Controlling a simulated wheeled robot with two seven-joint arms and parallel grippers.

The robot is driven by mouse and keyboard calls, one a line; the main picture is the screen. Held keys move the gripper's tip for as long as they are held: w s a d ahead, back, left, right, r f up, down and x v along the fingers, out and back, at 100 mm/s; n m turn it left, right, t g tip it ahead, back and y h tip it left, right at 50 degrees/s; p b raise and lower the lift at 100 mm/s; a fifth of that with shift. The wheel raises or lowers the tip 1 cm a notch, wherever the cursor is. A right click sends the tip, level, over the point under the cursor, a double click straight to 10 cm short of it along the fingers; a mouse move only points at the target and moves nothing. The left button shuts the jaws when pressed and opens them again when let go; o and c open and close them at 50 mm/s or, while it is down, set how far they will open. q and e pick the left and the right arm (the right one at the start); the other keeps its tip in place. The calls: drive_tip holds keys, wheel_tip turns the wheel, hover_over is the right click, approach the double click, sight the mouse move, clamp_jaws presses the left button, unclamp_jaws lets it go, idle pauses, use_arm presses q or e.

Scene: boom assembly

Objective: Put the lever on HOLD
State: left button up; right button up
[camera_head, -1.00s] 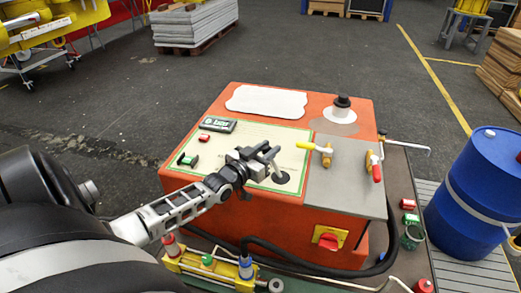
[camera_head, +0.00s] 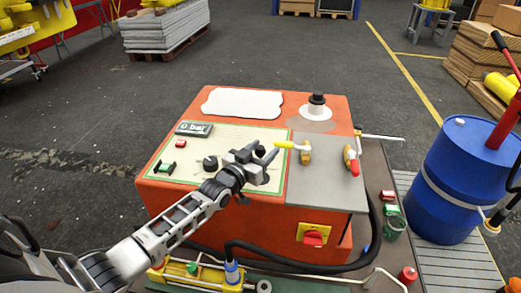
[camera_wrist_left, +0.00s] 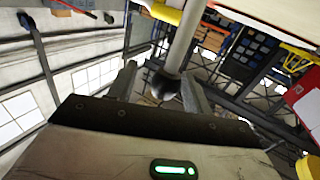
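The lever (camera_head: 264,172) is on the cream panel (camera_head: 225,178) of the orange console. In the head view my left gripper (camera_head: 266,152) is at its upper part and hides most of it. In the left wrist view the lever's grey rod (camera_wrist_left: 183,40) and dark rounded end lie between the two fingertips (camera_wrist_left: 160,88). The fingers stand apart, with a gap beside the left one; contact with the right one is unclear. No HOLD marking is legible. My right gripper is not in view.
A black knob (camera_head: 210,163), a green switch (camera_head: 166,168) and a display reading about "0 bar" (camera_head: 194,129) share the panel. Yellow-handled (camera_head: 305,154) and red-handled (camera_head: 352,160) valves stand right of it. A blue barrel (camera_head: 458,180) is further right.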

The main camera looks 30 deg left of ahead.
use_arm(q)
drive_tip(key=shift+s+a, duration=0.1)
drive_tip(key=shift+a, duration=0.05)
drive_tip(key=shift+s+f, duration=0.1)
drive_tip(key=shift+s, duration=0.15)
drive_tip(key=s+a, duration=0.1)
drive_tip(key=s, duration=1.4)
drive_tip(key=shift+a, duration=0.25)
drive_tip(key=shift+s, duration=0.1)
drive_tip(key=s+d+f+m+g, duration=0.1)
drive_tip(key=s+d+f+g, duration=0.3)
drive_tip(key=s+d+f, duration=0.2)
drive_tip(key=s+d+f+m+g+h, duration=0.1)
drive_tip(key=s+d+f+g, duration=0.2)
drive_tip(key=d, duration=0.8)
drive_tip(key=s+f, duration=0.2)
drive_tip(key=s, duration=0.2)
drive_tip(key=shift+f+g, duration=0.4)
drive_tip(key=shift+c, duration=0.3)
